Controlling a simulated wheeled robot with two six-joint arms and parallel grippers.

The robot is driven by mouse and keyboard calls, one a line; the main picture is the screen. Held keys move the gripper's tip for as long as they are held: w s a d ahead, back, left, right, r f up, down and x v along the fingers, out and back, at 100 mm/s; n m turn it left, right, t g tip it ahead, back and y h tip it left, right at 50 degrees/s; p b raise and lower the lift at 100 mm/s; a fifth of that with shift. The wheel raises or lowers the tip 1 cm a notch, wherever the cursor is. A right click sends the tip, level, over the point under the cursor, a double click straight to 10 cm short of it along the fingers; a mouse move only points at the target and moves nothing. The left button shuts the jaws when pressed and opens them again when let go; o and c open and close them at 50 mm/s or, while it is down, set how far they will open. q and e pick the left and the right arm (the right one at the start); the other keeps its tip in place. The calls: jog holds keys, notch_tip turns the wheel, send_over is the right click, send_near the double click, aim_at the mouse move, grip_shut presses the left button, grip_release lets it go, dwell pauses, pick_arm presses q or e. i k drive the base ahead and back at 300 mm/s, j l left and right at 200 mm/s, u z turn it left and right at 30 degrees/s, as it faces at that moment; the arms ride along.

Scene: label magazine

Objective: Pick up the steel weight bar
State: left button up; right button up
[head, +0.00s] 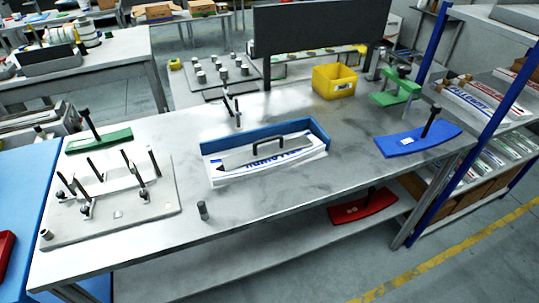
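The steel weight bar (240,159) is a long grey bar with a black handle (281,140) on top. It lies in the label magazine (262,134), a tray with a blue back wall near the middle of the metal table. White labels with blue print (266,172) lie under and in front of the bar. The handle stands up and nothing covers it. Neither of my grippers is in view.
A fixture plate with black posts (110,225) stands at the left of the table (330,175). A yellow bin (334,82) and blue curved piece (415,141) are right. Table between magazine and blue piece is clear.

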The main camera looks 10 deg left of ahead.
aim_at(256, 155)
jog(key=u, duration=0.25)
jog(key=i+l+u, duration=0.15)
jog(key=l+u, duration=0.2)
jog(key=i+l+u, duration=0.15)
jog(key=l+u, duration=0.85)
jog(key=i+l, duration=0.05)
jog(key=l, duration=0.05)
